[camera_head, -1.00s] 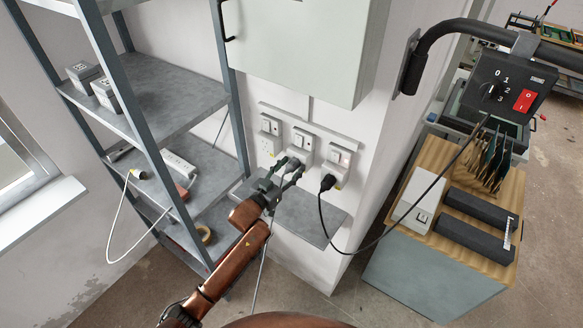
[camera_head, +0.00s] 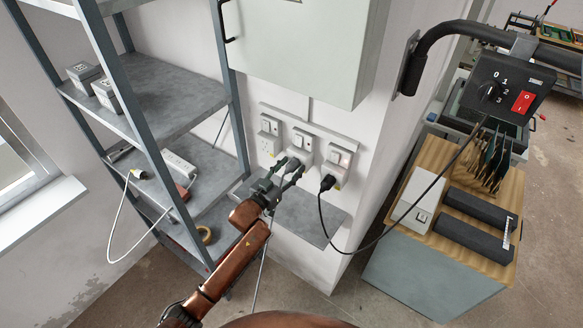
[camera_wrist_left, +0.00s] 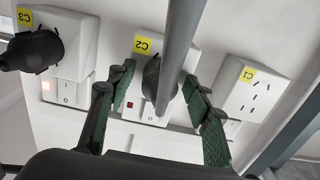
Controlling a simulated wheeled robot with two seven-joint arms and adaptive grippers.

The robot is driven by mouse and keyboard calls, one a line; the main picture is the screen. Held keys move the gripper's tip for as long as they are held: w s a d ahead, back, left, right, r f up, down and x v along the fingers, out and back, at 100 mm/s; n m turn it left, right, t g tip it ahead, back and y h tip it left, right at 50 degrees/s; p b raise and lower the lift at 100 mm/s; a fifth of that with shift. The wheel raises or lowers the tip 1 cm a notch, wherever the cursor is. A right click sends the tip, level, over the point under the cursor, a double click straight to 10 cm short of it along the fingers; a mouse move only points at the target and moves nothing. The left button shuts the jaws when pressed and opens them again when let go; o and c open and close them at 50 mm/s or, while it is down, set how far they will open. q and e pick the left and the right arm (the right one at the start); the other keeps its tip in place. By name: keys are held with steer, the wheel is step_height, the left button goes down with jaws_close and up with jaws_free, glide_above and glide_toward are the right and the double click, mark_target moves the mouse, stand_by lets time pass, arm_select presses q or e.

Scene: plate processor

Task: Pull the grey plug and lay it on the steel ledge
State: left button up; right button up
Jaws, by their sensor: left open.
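The grey plug (camera_head: 293,164) sits in the middle wall socket, labelled C2 (camera_wrist_left: 143,44) in the left wrist view. Its grey cable runs down past my left arm and crosses in front of the plug (camera_wrist_left: 151,78) in the left wrist view. My left gripper (camera_head: 287,174) is open at the plug. In the left wrist view its fingers (camera_wrist_left: 157,82) stand on either side of the plug, with gaps visible. The steel ledge (camera_head: 310,219) is below the sockets, bare where visible and partly hidden by my gripper. My right gripper is not in view.
A black plug (camera_head: 328,182) fills socket C3 close by, its cable looping right to a switch box (camera_head: 507,88). Socket C1 (camera_head: 268,144) is empty. A grey shelf unit (camera_head: 160,95) stands left; a wall cabinet (camera_head: 305,45) hangs above.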

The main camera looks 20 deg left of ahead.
mark_target(286, 172)
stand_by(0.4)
arm_select(q)
jaws_close()
stand_by(0.4)
steer(key=shift+s, duration=0.1)
steer(key=shift+p+v, duration=1.3)
steer(key=shift+v, duration=0.5)
steer(key=shift+p+v, duration=0.6)
steer(key=shift+v, duration=0.55)
